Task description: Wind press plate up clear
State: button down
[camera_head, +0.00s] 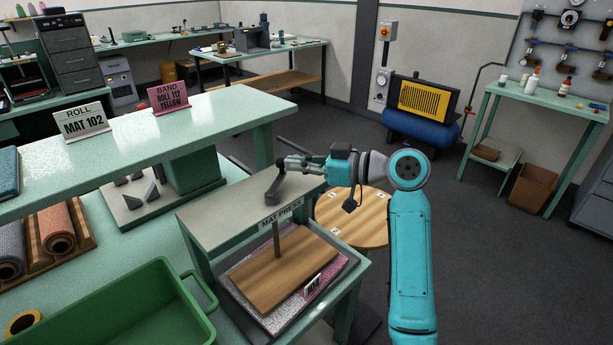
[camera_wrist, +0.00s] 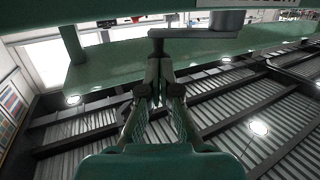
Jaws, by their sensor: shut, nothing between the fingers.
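The mat press (camera_head: 225,215) is a green-framed stand with a grey top and a "MAT PRESS" label. A dark crank (camera_head: 273,188) sits on its top; the wrist view also shows the crank arm (camera_wrist: 190,33). A screw (camera_head: 277,238) runs down to the wooden press plate (camera_head: 265,275). The plate lies over a pink and grey mat stack (camera_head: 343,270); I cannot tell whether there is a gap. My gripper (camera_head: 283,163) is at the crank's outer end. Its fingers are shut and empty in the wrist view (camera_wrist: 160,65); whether they touch the crank is unclear.
A round wooden stool-like top (camera_head: 355,225) stands right of the press, below my arm. A green bin (camera_head: 130,310) is at the front left. A raised shelf (camera_head: 170,130) with MAT 102 and BAND ROLL signs is behind. Open floor lies right.

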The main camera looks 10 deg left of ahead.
jog(key=shift+w+a+n+g, duration=0.3)
jog(key=shift+a+n+g, duration=0.15)
jog(key=shift+g, duration=0.35)
jog(key=shift+w+a, duration=0.2)
jog(key=shift+a, duration=0.35)
jog(key=shift+w+a, duration=0.15)
jog(key=shift+a, duration=0.4)
jog(key=shift+x, duration=0.9)
jog(key=shift+a+r, duration=0.15)
